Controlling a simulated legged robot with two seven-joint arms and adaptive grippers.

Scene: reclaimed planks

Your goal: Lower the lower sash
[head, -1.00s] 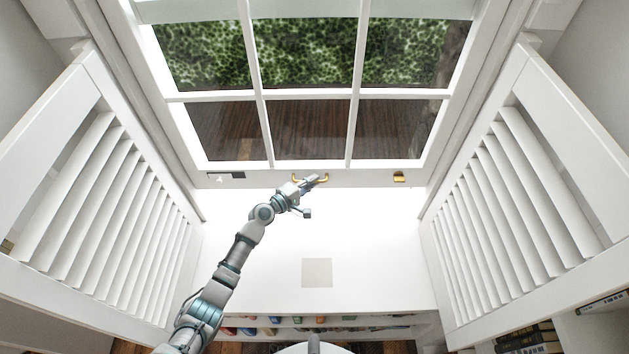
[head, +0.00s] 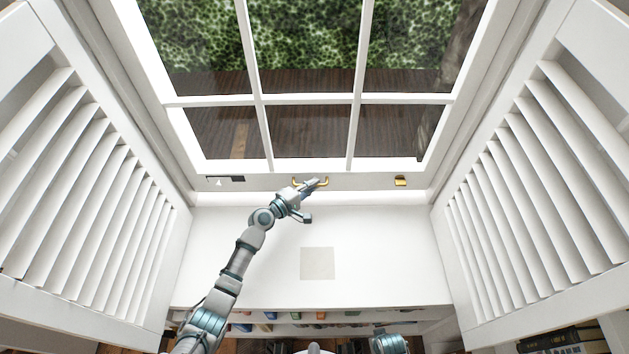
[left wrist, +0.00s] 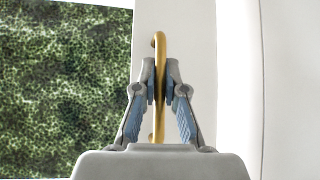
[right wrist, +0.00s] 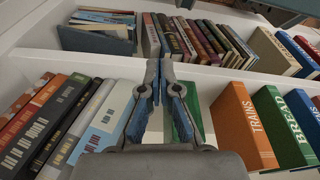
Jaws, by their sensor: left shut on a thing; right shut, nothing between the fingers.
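The lower sash (head: 388,165) is a white frame with several glass panes at the top middle of the head view. Its bottom rail carries a gold handle (head: 326,182), which also stands upright in the left wrist view (left wrist: 159,45). My left gripper (head: 316,184) is at the handle. In the left wrist view its fingers (left wrist: 160,85) are shut on the handle bar, one each side. My right gripper (right wrist: 159,78) is shut and empty in front of bookshelves in the right wrist view. I cannot tell the gap under the sash exactly.
A white sill (head: 390,240) with a pale square (head: 317,263) lies below the window and is otherwise clear. Louvred shutters stand open at left (head: 85,200) and right (head: 540,190). A gold fitting (head: 400,182) and a dark fitting (head: 238,179) sit on the rail.

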